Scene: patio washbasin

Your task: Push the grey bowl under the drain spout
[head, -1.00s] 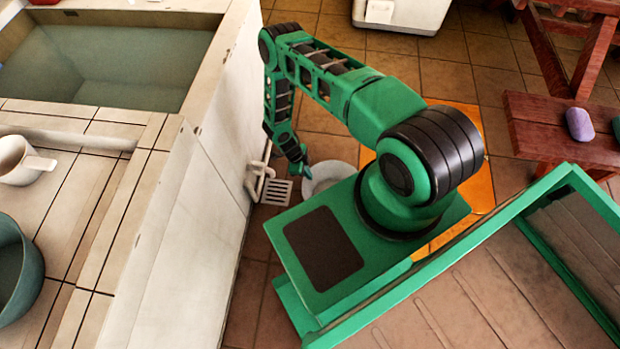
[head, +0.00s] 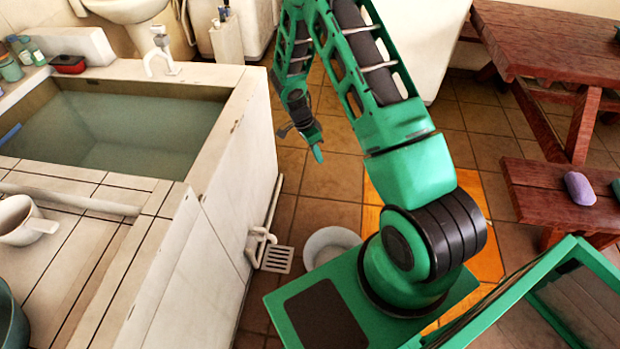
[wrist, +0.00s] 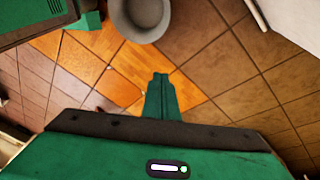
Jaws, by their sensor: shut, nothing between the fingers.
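The grey bowl (head: 328,243) stands on the tiled floor just right of the floor drain grate, partly hidden behind my green base. The white drain spout (head: 262,238) comes out low from the side of the washbasin block, above the grate. The bowl is to the right of the spout, with a gap between them. My gripper (head: 317,150) is shut and empty, raised above the floor beyond the bowl. In the wrist view the shut fingers (wrist: 161,95) point toward the floor, and the bowl (wrist: 143,12) shows at the top edge, apart from them.
The washbasin block (head: 215,245) with its filled basin stands on the left. A floor grate (head: 277,259) lies below the spout. A red-brown bench (head: 560,195) and table (head: 550,40) stand on the right. The tiled floor beyond the bowl is clear.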

